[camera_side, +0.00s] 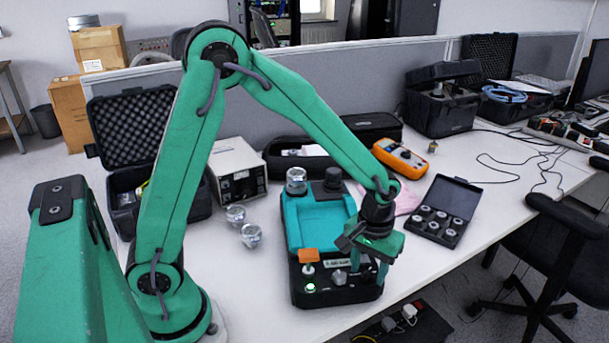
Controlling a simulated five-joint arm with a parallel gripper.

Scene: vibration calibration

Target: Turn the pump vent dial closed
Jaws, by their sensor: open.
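The pump (318,222) is a teal and black unit standing on the white bench. Its dark front panel has a silver knob (340,277), an orange part (309,256) above a small pale knob, and a lit green button (310,288). I cannot tell for certain which control is the vent dial. My gripper (369,267) points down over the right front of the pump, to the right of the silver knob. It is open, and nothing shows between its fingers. The gripper hides part of the panel's right end, and I cannot tell whether its fingertips touch anything.
Glass jars (250,235) stand left of the pump. Behind are a beige instrument box (237,168) and an orange meter (399,158). An open case of round parts (441,212) lies to the right. The bench front edge is close to the pump.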

